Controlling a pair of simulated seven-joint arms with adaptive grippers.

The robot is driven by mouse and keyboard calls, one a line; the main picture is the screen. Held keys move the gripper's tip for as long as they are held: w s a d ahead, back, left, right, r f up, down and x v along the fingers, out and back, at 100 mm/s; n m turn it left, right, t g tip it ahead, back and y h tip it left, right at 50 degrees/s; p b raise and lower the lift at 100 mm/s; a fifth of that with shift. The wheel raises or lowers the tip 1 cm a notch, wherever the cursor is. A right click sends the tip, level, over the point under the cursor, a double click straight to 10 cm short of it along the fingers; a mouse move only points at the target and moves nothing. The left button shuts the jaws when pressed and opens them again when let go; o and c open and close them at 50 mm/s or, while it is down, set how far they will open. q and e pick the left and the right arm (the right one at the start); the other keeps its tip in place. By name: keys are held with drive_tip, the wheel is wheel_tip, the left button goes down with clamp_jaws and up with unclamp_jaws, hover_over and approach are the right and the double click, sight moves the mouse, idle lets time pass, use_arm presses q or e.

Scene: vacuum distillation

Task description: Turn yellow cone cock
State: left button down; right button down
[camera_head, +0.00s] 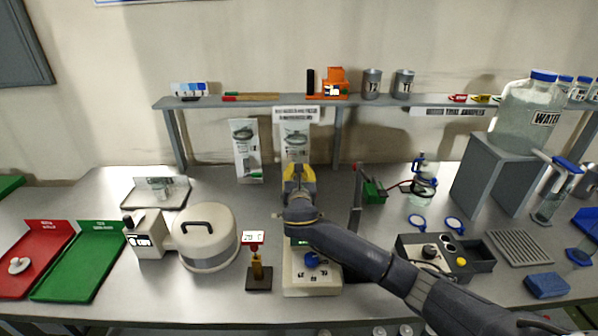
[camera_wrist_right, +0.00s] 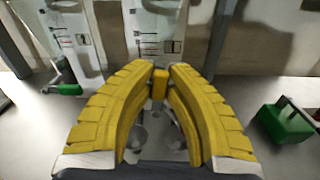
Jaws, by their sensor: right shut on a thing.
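My right gripper (camera_head: 299,172) is above the middle of the bench, pointing toward the wall. It covers most of what is behind it in the head view. In the right wrist view its yellow fingers (camera_wrist_right: 160,72) close at their tips on a small yellow piece, which I take to be the yellow cone cock (camera_wrist_right: 160,84). Clear glassware (camera_wrist_right: 140,138) shows faintly below and between the fingers. The cock is hidden in the head view. My left gripper is not in view.
A white pot (camera_head: 206,236), a small stand with a display (camera_head: 259,272) and a white hotplate (camera_head: 298,278) stand near the arm. A control box (camera_head: 422,250) is at right. A tall grey stand (camera_head: 482,180) carries the water jar (camera_head: 526,112). A shelf (camera_head: 250,101) runs behind.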

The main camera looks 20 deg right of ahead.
drive_tip(key=c, duration=1.4)
unclamp_jaws()
drive_tip(key=shift+o, duration=0.2)
drive_tip(key=v, duration=1.2)
